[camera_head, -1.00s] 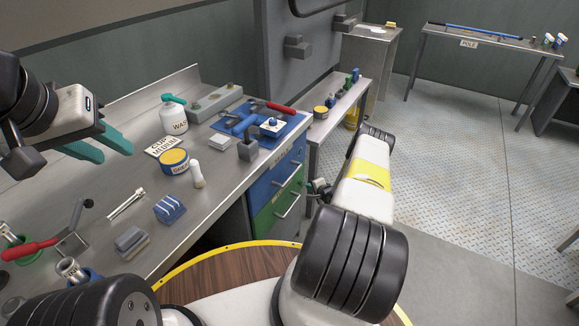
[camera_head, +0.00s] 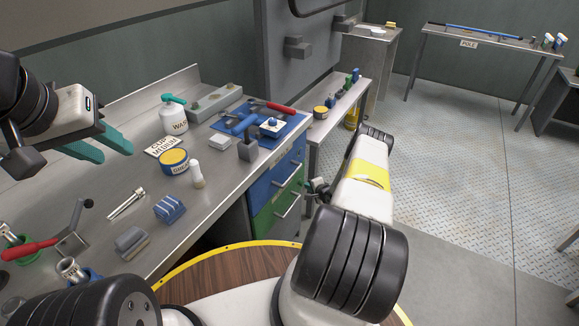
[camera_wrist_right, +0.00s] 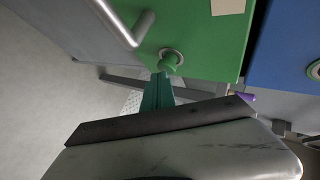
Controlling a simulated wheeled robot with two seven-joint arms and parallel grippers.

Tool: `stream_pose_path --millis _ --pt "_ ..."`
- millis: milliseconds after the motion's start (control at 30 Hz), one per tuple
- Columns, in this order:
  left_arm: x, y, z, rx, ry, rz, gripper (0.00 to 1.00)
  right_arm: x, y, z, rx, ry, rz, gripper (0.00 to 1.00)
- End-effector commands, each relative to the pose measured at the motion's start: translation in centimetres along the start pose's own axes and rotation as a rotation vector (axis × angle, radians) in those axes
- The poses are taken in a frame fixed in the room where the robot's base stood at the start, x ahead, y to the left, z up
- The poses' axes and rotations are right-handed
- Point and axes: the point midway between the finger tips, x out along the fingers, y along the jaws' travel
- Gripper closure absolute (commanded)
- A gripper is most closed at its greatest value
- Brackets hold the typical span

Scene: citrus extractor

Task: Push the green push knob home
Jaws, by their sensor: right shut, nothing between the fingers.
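The green push knob (camera_wrist_right: 169,59) sits in a pale round collar on the front of the green drawer (camera_wrist_right: 205,40). My right gripper (camera_wrist_right: 160,78) is shut and empty, its teal fingertips just below the knob in the right wrist view. I cannot tell whether they touch it. In the head view the green drawer (camera_head: 268,215) is under the bench, and the knob is hidden behind my right arm. My left gripper (camera_head: 116,154) is open and empty above the bench at the left.
A metal bar handle (camera_wrist_right: 140,27) is left of the knob. A blue drawer (camera_wrist_right: 290,45) with its own round knob (camera_wrist_right: 315,69) is to the right. The bench top (camera_head: 225,170) carries a grease tin (camera_head: 174,162), a bottle and several tools. The floor at right is open.

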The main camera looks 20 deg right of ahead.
Motion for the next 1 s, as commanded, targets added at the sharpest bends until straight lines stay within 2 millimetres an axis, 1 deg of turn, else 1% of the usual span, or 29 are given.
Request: stream_pose_path --millis 1000 --pt "0.0 0.0 0.0 0.0 0.0 0.0 0.64 0.97 -0.8 0.9 0.0 -0.004 -0.003 1.0"
